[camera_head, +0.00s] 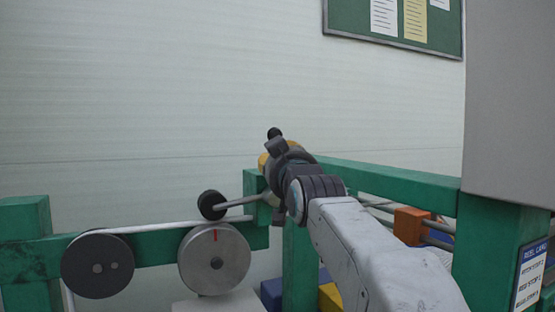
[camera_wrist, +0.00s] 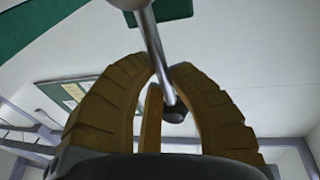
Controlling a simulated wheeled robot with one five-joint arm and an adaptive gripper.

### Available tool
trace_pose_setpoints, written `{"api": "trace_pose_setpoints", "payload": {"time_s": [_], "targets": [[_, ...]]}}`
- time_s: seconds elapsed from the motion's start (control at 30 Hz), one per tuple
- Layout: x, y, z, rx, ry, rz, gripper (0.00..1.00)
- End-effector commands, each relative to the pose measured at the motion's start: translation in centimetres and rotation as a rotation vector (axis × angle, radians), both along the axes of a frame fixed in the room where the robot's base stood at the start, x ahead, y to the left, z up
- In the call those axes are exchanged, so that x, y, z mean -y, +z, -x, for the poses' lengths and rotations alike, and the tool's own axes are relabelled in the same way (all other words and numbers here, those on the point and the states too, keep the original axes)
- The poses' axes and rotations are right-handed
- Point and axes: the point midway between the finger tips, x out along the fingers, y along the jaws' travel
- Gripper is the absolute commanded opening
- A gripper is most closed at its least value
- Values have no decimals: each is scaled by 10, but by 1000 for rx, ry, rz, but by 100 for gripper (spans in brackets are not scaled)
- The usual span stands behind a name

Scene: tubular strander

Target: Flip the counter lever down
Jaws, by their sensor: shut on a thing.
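The counter lever (camera_wrist: 152,35) is a thin grey metal rod with a dark knob (camera_wrist: 175,113) at its end. In the wrist view the rod passes between the yellow-brown fingertips of my gripper (camera_wrist: 162,72). The fingers are closed around it, and the knob lies on the palm side of the tips. In the head view my gripper (camera_head: 264,163) is beside the green post, mostly hidden by my wrist. A small black knob (camera_head: 274,133) shows just above it. The lever's rod is hidden there.
A grey measuring wheel (camera_head: 214,270) with a red mark and a darker disc (camera_head: 97,265) sit at lower left. A black roller (camera_head: 211,204) on a rod is above the wheel. Green rails (camera_head: 390,183) and an orange block (camera_head: 410,224) lie right.

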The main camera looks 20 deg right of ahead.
Motion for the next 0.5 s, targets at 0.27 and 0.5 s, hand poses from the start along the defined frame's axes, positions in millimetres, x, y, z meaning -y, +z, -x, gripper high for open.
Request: {"api": "trace_pose_setpoints", "payload": {"time_s": [0.27,0.5], "targets": [[0,-2,-1,-6,0,-1,33],[0,-1,0,-3,0,-2,45]]}}
